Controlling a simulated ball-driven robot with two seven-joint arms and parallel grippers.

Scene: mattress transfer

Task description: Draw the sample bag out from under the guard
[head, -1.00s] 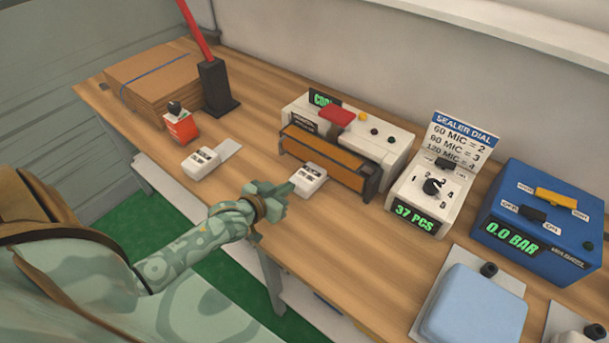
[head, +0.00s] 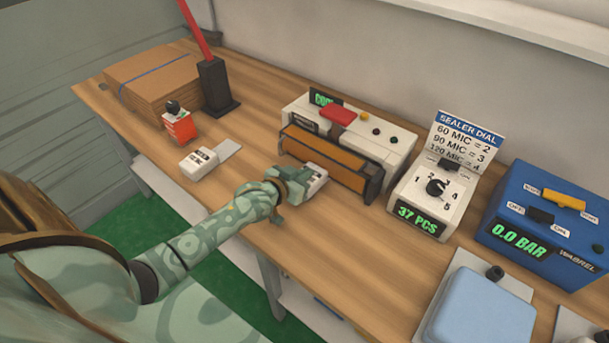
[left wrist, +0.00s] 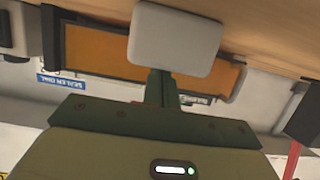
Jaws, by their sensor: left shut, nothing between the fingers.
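A small white bag (head: 316,180) with a dark-printed label lies on the wooden bench, at the front of the sealer's orange guard (head: 325,160). My left gripper (head: 297,186) is at the bag's near left side and covers part of it; the fingers are shut with nothing between them. In the left wrist view the pale bag (left wrist: 176,38) is just beyond the dark fingertips (left wrist: 162,80), with the orange guard (left wrist: 90,42) behind it. I cannot tell whether the fingers touch the bag. My right gripper is not in view.
The dial box (head: 432,200) and blue pressure box (head: 545,225) stand to the right, a pale blue pad (head: 480,308) in front. Cardboard (head: 155,80) and a red-handled post (head: 215,88) stand back left.

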